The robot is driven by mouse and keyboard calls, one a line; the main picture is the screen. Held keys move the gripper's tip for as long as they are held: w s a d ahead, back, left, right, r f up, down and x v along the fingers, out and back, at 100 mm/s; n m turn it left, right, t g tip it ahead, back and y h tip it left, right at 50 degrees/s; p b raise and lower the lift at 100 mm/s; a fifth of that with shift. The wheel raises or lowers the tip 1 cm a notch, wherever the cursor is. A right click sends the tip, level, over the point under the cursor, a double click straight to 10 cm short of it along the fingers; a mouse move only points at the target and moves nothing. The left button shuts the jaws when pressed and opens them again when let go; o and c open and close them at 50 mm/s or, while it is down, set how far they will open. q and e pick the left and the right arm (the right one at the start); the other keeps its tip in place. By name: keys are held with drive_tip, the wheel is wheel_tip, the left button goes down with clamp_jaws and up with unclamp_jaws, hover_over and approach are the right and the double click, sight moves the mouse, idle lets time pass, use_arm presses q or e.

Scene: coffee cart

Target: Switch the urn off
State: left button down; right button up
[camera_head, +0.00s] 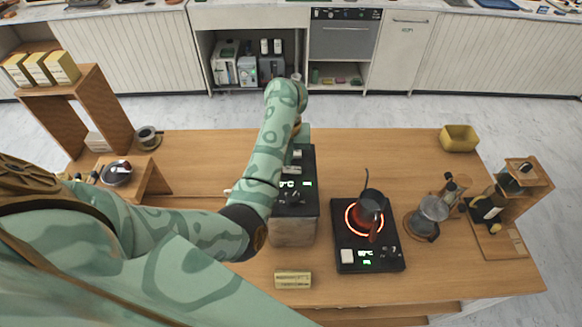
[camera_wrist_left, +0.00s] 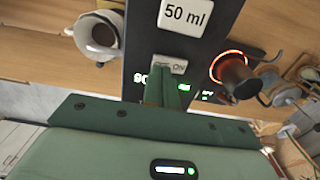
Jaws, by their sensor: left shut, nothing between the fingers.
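The urn (camera_head: 295,229) is a box with a black top and a metallic front, left of the hot plate on the wooden counter. Its black panel (camera_wrist_left: 140,55) fills the middle of the left wrist view, with a white "50 ml" button. A small pale switch marked "ON" (camera_wrist_left: 178,66) sits below that button, beside green lit digits. My left gripper (camera_wrist_left: 164,76) is shut and empty, its fingertips at the switch; contact cannot be told. In the head view, my arm partly covers the urn and the fingers are hard to make out. My right gripper is out of view.
Right of the urn, a dark pot (camera_head: 371,203) stands on a hot plate (camera_head: 345,243) with a glowing red ring. A glass jug (camera_head: 431,215) stands farther right. A yellow box (camera_head: 293,280) lies before the urn. The counter behind the hot plate is clear.

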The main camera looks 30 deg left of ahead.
use_arm(q)
drive_tip(key=shift+f+b, duration=0.85)
drive_tip(key=shift+f, duration=0.1)
idle(0.5)
drive_tip(key=shift+r, duration=0.15)
wheel_tip(320, 180, up, 7)
drive_tip(key=p, duration=0.7)
